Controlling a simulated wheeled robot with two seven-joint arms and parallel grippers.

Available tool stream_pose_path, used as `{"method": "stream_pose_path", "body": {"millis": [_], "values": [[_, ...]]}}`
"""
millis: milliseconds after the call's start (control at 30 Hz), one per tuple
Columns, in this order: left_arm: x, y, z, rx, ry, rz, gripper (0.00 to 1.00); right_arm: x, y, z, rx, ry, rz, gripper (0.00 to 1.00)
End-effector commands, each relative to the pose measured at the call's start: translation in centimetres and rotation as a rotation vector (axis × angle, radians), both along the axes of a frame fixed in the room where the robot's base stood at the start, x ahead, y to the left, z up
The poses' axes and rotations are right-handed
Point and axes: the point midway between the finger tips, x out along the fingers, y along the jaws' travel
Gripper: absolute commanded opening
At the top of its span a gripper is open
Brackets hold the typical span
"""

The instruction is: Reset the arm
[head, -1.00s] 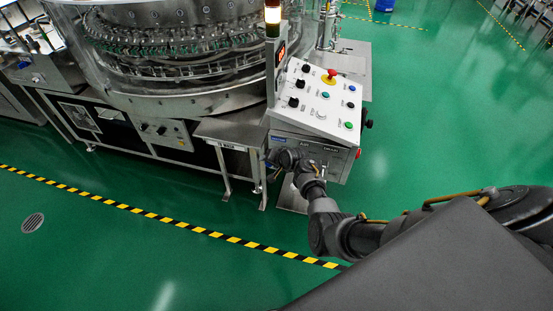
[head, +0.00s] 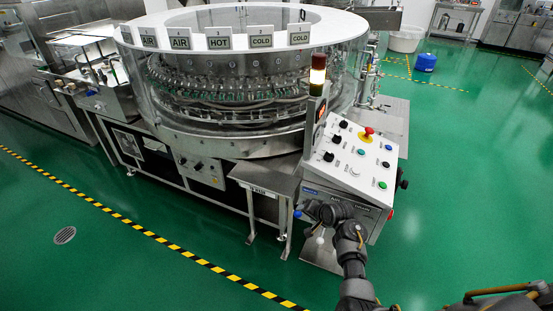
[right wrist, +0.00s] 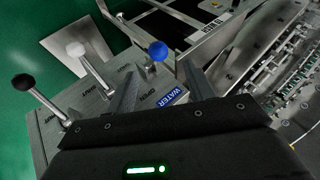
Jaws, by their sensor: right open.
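My right arm comes in from the lower right in the head view. My right gripper (head: 316,224) is at the front of the control box (head: 345,207), its fingertips hard to make out there. In the right wrist view the gripper (right wrist: 162,72) is open, with a grey finger on each side. A lever with a blue knob (right wrist: 158,50), beside a blue WATER label (right wrist: 174,97), stands in the gap beyond the fingers and is not gripped. Levers with a white knob (right wrist: 76,49) and a black knob (right wrist: 23,82) stand to its left. My left gripper is not in view.
The sloped button panel (head: 358,158) has a red emergency button (head: 368,132) and several knobs. The round washer (head: 235,90) stands behind left, with a small steel table (head: 265,178) beside the box. Green floor (head: 150,265) is clear in front, crossed by a yellow-black line.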

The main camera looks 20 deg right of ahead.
Motion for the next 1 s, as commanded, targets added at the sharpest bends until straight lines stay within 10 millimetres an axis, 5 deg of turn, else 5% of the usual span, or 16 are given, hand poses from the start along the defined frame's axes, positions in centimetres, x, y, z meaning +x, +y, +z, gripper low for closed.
{"method": "stream_pose_path", "body": {"millis": [233,300,367,567,700,1000], "values": [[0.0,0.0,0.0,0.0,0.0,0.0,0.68,1.0,-0.4,0.1,-0.075,-0.08,0.048,0.53],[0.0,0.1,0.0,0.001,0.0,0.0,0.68,1.6,1.0,-1.9,-0.146,-0.12,0.112,0.53],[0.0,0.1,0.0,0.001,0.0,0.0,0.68,0.1,2.2,-5.6,-0.217,-0.113,0.178,0.53],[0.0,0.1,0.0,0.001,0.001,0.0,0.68,-9.6,4.7,-17.6,-0.4,-0.006,0.38,0.53],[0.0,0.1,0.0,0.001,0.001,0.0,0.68,-18.8,5.3,-24.5,-0.491,0.094,0.52,0.53],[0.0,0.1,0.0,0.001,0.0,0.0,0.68,-40.8,4.4,-33.4,-0.576,0.331,0.779,0.53]]}}
